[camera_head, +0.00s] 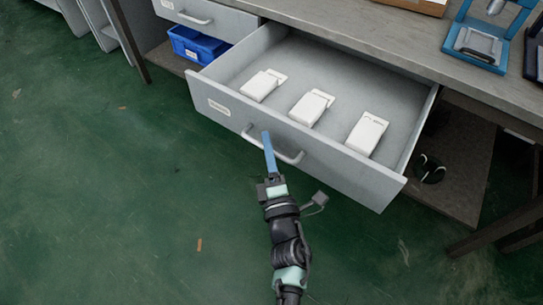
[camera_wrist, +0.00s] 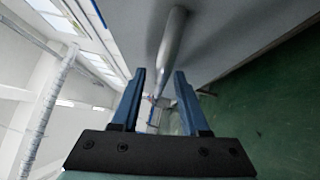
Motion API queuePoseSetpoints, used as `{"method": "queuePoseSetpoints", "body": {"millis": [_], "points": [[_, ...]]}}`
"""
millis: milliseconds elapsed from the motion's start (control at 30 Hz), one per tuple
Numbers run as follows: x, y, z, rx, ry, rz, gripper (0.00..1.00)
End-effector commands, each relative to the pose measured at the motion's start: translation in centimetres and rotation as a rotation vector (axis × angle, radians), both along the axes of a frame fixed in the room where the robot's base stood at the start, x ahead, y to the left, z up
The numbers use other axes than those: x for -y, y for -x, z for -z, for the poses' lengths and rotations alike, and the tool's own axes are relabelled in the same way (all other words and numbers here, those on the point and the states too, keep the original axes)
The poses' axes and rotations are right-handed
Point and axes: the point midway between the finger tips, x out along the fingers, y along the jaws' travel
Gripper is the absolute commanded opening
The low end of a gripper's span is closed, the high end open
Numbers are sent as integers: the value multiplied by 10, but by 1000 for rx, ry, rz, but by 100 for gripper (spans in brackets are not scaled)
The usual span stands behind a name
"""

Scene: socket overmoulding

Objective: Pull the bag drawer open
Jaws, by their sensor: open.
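The grey drawer (camera_head: 300,154) stands pulled out from under the workbench, with several white items (camera_head: 312,107) lying in it. Its bar handle (camera_head: 290,158) runs across the front. My gripper (camera_head: 266,140) is at the left part of the handle; its blue fingers overlap the drawer front in the head view. In the wrist view my gripper's two blue fingers (camera_wrist: 158,80) are spread apart with nothing held between them. The handle (camera_wrist: 172,42) shows beyond the fingertips there. I cannot tell whether the fingers touch it.
A second drawer (camera_head: 205,20) at upper left is shut. A blue bin (camera_head: 197,45) sits on a shelf below it. A blue fixture (camera_head: 482,45) stands on the bench top (camera_head: 400,45). The green floor (camera_head: 110,180) is clear in front and to the left.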

Motion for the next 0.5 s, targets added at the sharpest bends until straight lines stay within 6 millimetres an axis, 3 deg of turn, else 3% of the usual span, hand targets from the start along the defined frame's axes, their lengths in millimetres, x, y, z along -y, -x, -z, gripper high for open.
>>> {"method": "queuePoseSetpoints", "body": {"millis": [167, 500], "points": [[4, 19, 3, -4, 0, 2, 44], [16, 89, 13, -6, 0, 3, 44]]}}
